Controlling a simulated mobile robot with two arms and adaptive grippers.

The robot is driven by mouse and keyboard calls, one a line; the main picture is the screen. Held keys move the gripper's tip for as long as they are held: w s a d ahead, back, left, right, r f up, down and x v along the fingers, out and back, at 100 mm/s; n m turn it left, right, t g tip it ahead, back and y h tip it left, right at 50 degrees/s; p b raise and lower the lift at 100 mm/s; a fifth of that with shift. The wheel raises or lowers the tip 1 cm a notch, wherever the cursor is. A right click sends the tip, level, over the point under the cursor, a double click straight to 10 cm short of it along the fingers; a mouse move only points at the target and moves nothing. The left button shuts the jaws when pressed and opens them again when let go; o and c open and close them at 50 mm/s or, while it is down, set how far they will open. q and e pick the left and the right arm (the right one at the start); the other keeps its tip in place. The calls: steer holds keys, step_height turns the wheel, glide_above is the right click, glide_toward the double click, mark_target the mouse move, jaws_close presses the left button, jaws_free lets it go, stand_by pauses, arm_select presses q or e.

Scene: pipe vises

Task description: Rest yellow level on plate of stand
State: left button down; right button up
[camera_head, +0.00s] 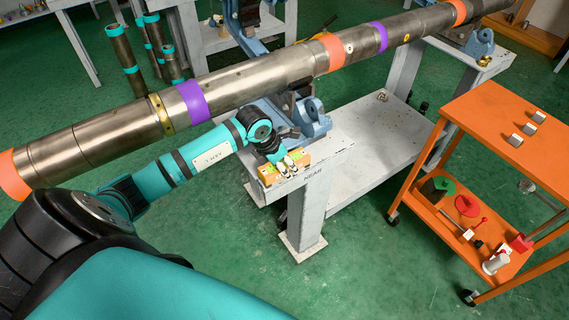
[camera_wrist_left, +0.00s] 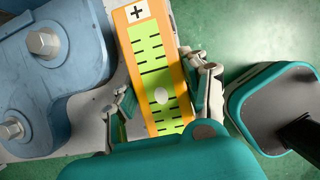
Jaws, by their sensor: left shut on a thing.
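The yellow level (camera_head: 298,158) is a short orange-yellow bar at the front-left corner of the near stand's white plate (camera_head: 335,150). In the left wrist view the level (camera_wrist_left: 152,62) shows a plus mark and a yellow-green scale with black lines and a pale oval. My left gripper (camera_head: 286,166) comes down over it. In the wrist view its fingers (camera_wrist_left: 165,100) are shut on the level's two long sides. I cannot tell whether the level touches the plate or hangs just above it. My right gripper is not in view.
A blue vise (camera_head: 312,120) is bolted on the plate close beside the level. A long banded steel pipe (camera_head: 255,75) runs above, over both stands. An orange cart (camera_head: 480,130) with small parts stands at right. Green floor (camera_head: 370,260) is clear in front.

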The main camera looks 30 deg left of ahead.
arm_select(q)
steer(key=c, duration=0.6)
jaws_free()
steer(key=shift+f, duration=0.1)
steer(key=shift+r+p, duration=2.35)
steer(key=shift+r, duration=1.2)
